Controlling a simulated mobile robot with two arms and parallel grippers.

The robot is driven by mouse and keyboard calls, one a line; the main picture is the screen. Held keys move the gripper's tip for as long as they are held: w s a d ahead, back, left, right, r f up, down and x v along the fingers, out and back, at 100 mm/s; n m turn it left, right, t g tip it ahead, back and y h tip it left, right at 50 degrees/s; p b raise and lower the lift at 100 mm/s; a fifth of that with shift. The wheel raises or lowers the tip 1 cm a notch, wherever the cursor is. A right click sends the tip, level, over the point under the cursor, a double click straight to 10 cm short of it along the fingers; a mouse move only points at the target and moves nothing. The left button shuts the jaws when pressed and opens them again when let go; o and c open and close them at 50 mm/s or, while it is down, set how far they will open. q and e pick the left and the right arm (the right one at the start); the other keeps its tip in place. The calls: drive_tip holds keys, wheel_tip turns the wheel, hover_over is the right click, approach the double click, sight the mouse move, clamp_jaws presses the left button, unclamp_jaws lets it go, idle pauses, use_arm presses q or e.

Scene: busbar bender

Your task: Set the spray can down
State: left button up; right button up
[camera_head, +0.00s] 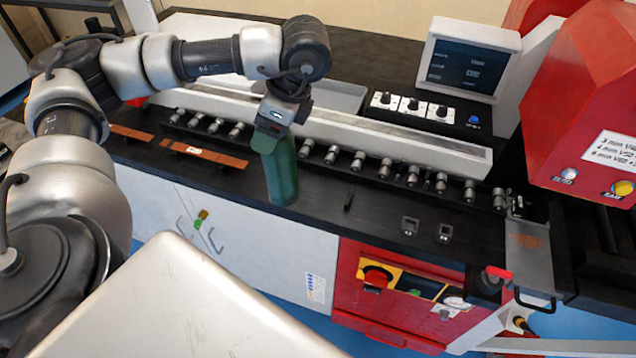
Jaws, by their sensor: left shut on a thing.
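A green spray can (283,172) stands upright at the front of the machine's black top, below my left gripper. My left gripper (270,130) points down and is shut on the upper part of the can. The can's bottom looks to be at the black surface (335,215), but I cannot tell whether it touches. The top of the can is hidden by the gripper. My right gripper does not show.
A row of metal rollers (357,160) runs behind the can. Copper bars (205,155) lie to its left. A control screen (468,65) and a red machine head (590,90) stand at the right. Small black blocks (410,225) sit right of the can.

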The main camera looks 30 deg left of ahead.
use_arm(q)
drive_tip(key=w+d+f+p, duration=0.1)
drive_tip(key=w+f, duration=1)
drive_tip(key=shift+w+d, duration=0.2)
drive_tip(key=shift+d, duration=0.2)
drive_tip(key=o, duration=1.4)
drive_tip(key=v, duration=1.2)
drive_tip(key=shift+r, duration=0.1)
